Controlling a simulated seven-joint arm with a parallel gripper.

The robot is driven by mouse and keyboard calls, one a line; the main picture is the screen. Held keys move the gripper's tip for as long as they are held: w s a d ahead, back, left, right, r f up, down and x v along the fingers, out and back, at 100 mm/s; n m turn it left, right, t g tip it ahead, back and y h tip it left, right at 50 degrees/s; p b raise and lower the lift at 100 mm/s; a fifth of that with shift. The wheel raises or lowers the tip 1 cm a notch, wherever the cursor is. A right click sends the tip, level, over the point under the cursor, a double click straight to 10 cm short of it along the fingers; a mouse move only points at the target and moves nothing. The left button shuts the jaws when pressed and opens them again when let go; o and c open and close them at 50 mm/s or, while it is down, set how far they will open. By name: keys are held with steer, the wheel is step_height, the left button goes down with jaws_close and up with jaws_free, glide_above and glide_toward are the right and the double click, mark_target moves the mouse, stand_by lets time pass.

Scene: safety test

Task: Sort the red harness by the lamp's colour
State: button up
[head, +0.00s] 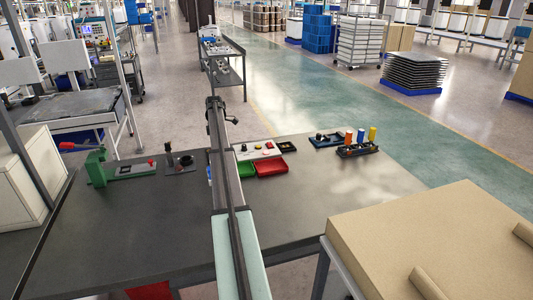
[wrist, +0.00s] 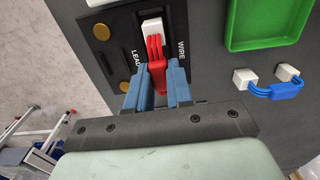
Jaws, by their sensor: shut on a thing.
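In the wrist view my gripper (wrist: 158,85) has its blue fingers shut on the red harness (wrist: 156,65). A white connector (wrist: 152,27) at the harness's far end lies over a black panel (wrist: 122,25) marked WIRE and LEAD. I cannot tell whether it touches the panel. A green tray (wrist: 268,22) is at the upper right; it also shows in the head view (head: 246,169), beside a red tray (head: 271,168). A white panel (head: 257,150) with small coloured parts stands behind the trays; I cannot make out a lit lamp. My arm hides the gripper in the head view.
A blue harness (wrist: 272,92) with white connectors lies on the table right of my gripper. A green hand press (head: 97,168) stands at the left. A black holder (head: 357,151) with coloured cylinders is at the right. The table's front right is bare; a carton (head: 430,235) is nearby.

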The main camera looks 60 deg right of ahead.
steer(key=shift+r, duration=0.1)
jaws_close()
steer(key=shift+r, duration=3.15)
steer(key=s+d+m, duration=0.1)
steer(key=s+d, duration=0.4)
steer(key=s, duration=0.2)
steer(key=s+a+n, duration=0.1)
steer(key=s, duration=1.7)
steer(key=shift+s+a+r, duration=0.15)
steer(key=shift+s+a, duration=0.05)
steer(key=shift+s, duration=0.05)
steer(key=shift+f, duration=2.7)
